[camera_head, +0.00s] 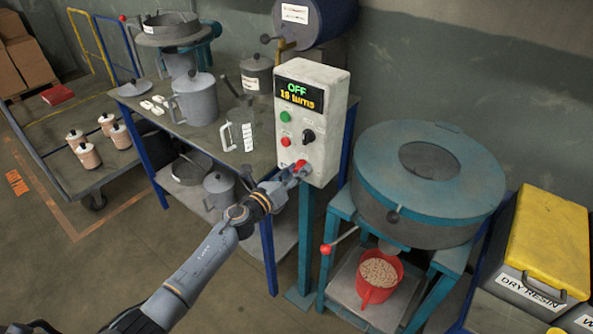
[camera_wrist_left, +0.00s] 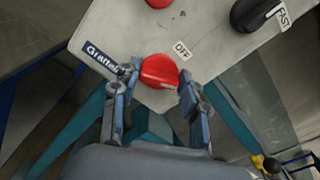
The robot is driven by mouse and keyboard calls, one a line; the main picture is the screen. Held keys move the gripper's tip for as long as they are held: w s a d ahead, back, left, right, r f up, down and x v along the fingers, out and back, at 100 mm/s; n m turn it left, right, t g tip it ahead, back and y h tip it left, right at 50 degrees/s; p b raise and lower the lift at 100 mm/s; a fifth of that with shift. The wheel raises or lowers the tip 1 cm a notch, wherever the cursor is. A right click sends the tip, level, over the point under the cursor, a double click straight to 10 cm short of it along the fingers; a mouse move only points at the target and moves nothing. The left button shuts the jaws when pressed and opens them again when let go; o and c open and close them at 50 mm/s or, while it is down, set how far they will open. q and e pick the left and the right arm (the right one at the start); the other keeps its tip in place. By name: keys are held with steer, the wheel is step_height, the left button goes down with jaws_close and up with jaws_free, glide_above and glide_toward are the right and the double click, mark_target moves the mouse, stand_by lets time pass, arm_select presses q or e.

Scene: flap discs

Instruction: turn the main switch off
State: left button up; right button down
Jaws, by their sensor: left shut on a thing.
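The grey control box (camera_head: 325,115) stands on a teal post, its display (camera_head: 301,94) reading "OFF" and "18 turns". The red main switch (camera_head: 300,164) sits low on its front; in the left wrist view the red knob (camera_wrist_left: 159,71) is beside a small "OFF" label (camera_wrist_left: 182,50). My left gripper (camera_head: 296,171) has its fingers on both sides of the knob and is shut on it; the fingers also show in the left wrist view (camera_wrist_left: 158,82). Which way the knob points is hard to tell. My right gripper is not in view.
A green button (camera_head: 286,117), a red button (camera_head: 286,142) and a black selector (camera_head: 308,136) sit above the switch. A blue round machine (camera_head: 373,192) with a red jug (camera_head: 374,294) stands at right. A bench (camera_head: 190,131) with containers is at left.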

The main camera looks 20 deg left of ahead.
arm_select(q)
steer(key=n, duration=0.3)
steer(key=shift+n, duration=0.4)
steer(key=n+p, duration=0.1)
steer(key=n, duration=0.1)
steer(key=shift+a+f+n, duration=0.1)
steer(key=shift+n, duration=0.3)
steer(key=n, duration=0.4)
steer(key=shift+f+n+p, duration=0.1)
steer(key=shift+n+p, duration=0.2)
steer(key=shift+p, duration=0.05)
steer(key=shift+n, duration=0.6)
steer(key=o, duration=1.1)
steer(key=shift+o, duration=0.2)
